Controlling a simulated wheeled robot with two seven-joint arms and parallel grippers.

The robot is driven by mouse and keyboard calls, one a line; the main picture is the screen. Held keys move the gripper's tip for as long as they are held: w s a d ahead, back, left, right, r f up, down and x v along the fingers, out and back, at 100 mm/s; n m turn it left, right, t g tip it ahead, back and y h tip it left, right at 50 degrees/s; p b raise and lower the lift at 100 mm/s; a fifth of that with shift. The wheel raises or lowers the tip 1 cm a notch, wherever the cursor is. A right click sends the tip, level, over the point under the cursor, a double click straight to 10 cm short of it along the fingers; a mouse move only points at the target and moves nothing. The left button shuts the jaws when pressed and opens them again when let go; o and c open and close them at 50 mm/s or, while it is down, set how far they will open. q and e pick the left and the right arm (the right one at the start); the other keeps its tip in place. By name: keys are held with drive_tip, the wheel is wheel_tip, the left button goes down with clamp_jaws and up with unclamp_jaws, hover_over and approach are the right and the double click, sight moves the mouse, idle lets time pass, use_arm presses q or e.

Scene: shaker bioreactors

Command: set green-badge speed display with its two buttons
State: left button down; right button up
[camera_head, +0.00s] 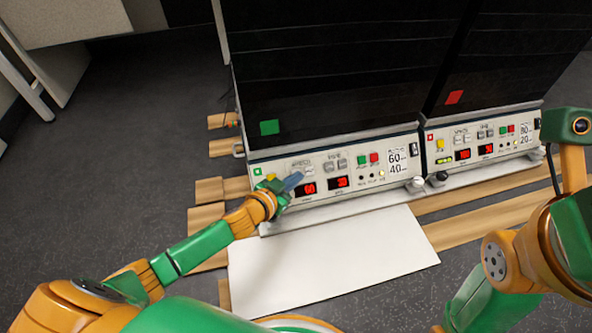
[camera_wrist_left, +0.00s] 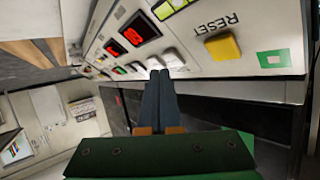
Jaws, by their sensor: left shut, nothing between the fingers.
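The green-badge unit's control panel (camera_head: 345,174) carries a small green badge (camera_head: 257,171). Its left red display (camera_head: 308,188) seems to read 60 or 68; the right red display (camera_head: 339,182) is hard to read. Labels are too small to tell which is speed. My left gripper (camera_head: 294,181) is shut and empty, its fingertips at the panel just left of the left display. In the left wrist view, the shut fingers (camera_wrist_left: 161,80) point at two pale buttons (camera_wrist_left: 165,61) below a lit display (camera_wrist_left: 132,36); contact is unclear. My right gripper is out of view.
A yellow RESET button (camera_wrist_left: 222,47) is close to the left fingers. A card reading 60 over 40 (camera_head: 398,162) is on the panel. A red-badge unit (camera_head: 485,142) stands to the right. A white board (camera_head: 325,265) lies in front, over wooden slats.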

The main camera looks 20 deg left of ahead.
use_arm(q)
drive_tip(key=s+d+r+p, duration=0.1)
drive_tip(key=p, duration=0.1)
drive_tip(key=s+d+r+p, duration=0.1)
drive_tip(key=s+r+p, duration=0.1)
drive_tip(key=shift+r, duration=0.2)
idle(0.4)
idle(0.5)
